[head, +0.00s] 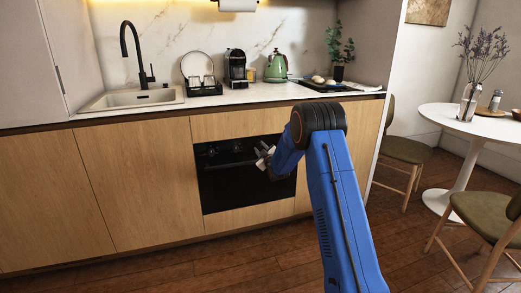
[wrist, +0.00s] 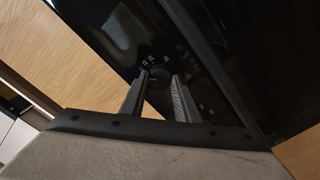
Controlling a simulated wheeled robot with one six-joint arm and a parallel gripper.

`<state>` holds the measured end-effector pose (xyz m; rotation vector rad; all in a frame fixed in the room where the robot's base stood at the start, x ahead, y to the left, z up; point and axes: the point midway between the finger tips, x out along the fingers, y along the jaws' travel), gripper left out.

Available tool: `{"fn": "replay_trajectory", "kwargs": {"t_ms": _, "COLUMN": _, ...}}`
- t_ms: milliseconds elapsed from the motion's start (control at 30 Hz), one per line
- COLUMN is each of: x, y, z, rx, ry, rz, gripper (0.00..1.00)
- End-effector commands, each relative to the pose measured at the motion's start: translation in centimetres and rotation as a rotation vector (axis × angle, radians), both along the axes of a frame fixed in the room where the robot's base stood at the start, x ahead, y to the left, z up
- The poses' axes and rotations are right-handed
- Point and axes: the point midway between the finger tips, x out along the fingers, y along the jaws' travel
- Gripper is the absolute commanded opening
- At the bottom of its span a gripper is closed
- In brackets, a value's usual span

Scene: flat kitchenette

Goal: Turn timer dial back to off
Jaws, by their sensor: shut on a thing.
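The timer dial (wrist: 160,75) is a dark round knob on the black front panel of the oven, with small white markings around its edge in the wrist view. My gripper (wrist: 159,84) is shut on the dial, one finger on each side of it. In the head view my gripper (head: 264,155) is at the upper part of the black oven (head: 240,185), and the dial there is hidden or too small to tell. I cannot read which marking the dial points to.
Wooden cabinet fronts (head: 135,185) flank the oven. The counter (head: 240,97) above holds a sink (head: 130,98), a dish rack (head: 203,90), a coffee machine (head: 236,67) and a green kettle (head: 276,67). A round white table (head: 460,122) and chairs stand at right.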

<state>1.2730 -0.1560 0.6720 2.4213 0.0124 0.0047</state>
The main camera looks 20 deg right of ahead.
Motion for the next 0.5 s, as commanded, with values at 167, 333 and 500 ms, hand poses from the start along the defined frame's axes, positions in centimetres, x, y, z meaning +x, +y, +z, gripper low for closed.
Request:
{"fn": "replay_trajectory", "kwargs": {"t_ms": 167, "x": -0.02, "y": 0.09, "z": -0.11, "rx": -0.168, "ry": -0.001, "rz": 0.001, "gripper": 0.06}}
{"fn": "replay_trajectory", "kwargs": {"t_ms": 333, "x": -0.02, "y": 0.13, "z": -0.17, "rx": -0.329, "ry": -0.003, "rz": 0.001, "gripper": 0.06}}
{"fn": "replay_trajectory", "kwargs": {"t_ms": 500, "x": -0.03, "y": 0.16, "z": -0.23, "rx": -0.486, "ry": -0.004, "rz": 0.002, "gripper": 0.06}}
